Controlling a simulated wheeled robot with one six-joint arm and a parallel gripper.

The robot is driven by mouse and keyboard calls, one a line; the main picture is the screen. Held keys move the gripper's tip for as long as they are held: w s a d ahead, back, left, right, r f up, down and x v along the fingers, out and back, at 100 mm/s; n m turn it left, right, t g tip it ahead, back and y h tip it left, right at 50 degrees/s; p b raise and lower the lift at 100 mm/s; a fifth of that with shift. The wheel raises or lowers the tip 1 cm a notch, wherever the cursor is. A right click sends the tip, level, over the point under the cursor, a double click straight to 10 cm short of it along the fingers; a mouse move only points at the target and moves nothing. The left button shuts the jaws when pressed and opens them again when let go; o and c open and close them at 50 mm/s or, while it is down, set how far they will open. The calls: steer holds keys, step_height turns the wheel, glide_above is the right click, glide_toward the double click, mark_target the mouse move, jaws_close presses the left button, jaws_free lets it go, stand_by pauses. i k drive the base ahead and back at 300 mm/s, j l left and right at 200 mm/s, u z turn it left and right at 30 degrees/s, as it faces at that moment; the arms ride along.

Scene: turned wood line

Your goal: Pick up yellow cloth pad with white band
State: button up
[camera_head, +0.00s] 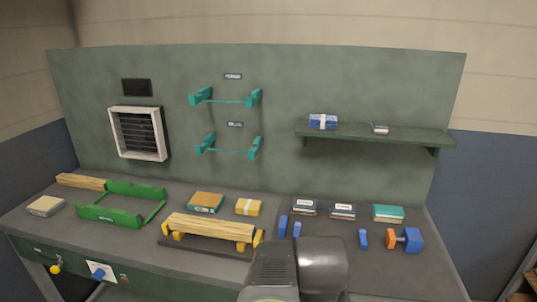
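The yellow cloth pad with a white band (248,207) lies on the grey workbench top (150,238), behind the right part of a wooden bar on a yellow-legged stand. A grey and black part of my own arm rises at the bottom centre, in front of the bench and to the right of the pad. My gripper's fingers do not show in this view, so nothing can be seen of what they hold.
The wooden bar (210,227) stands between the pad and the bench's front. An orange-topped block (205,202) lies left of the pad. Blue uprights (283,226) and dark labelled boxes (304,207) are to its right. A green frame (110,215) stands farther left.

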mark_target(246, 207)
steer(key=i+j+u, duration=0.1)
steer(key=i+j, duration=0.2)
steer(key=j, duration=0.2)
steer(key=i+j+u, duration=0.1)
steer(key=i+j, duration=0.25)
steer(key=j, duration=0.1)
